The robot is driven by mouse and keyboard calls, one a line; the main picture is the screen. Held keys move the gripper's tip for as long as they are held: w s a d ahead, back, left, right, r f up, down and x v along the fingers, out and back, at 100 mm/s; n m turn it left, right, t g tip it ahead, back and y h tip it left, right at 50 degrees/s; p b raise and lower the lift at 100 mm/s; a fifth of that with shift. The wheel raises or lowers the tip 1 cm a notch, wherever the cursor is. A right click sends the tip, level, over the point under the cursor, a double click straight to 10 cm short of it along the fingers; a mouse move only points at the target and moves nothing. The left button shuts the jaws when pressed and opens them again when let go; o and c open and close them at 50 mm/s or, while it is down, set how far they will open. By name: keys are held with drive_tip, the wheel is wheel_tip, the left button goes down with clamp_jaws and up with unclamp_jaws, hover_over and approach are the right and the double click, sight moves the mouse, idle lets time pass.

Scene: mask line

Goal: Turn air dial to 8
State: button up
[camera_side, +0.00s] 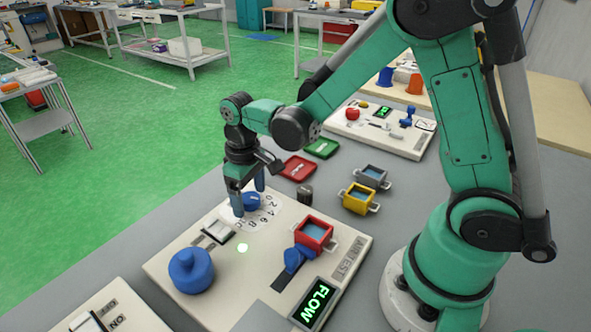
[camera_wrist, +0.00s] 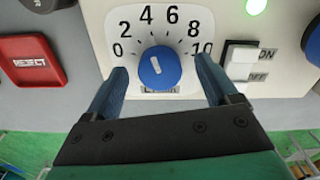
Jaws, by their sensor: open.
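The air dial (camera_wrist: 159,75) is a round blue knob on a white plate marked 0, 2, 4, 6, 8, 10. Its short white mark leans up and left, roughly toward 4; which end is the pointer is hard to tell. The dial also shows in the side view (camera_side: 251,203), partly behind a finger. My gripper (camera_side: 248,198) points down over the dial, with its two blue fingers apart on either side of the knob. In the wrist view my gripper (camera_wrist: 160,70) shows a gap between each finger and the knob, so it holds nothing.
An ON/OFF switch (camera_side: 217,231) and a lit green lamp (camera_side: 242,247) are close to the dial. A red REJECT tray (camera_side: 298,168) lies behind.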

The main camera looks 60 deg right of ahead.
clamp_jaws()
drive_tip(key=shift+m, duration=0.4)
drive_tip(key=m, duration=0.5)
drive_tip(key=shift+m, duration=0.3)
drive_tip(key=m, duration=0.5)
drive_tip(key=shift+m, duration=0.4)
unclamp_jaws()
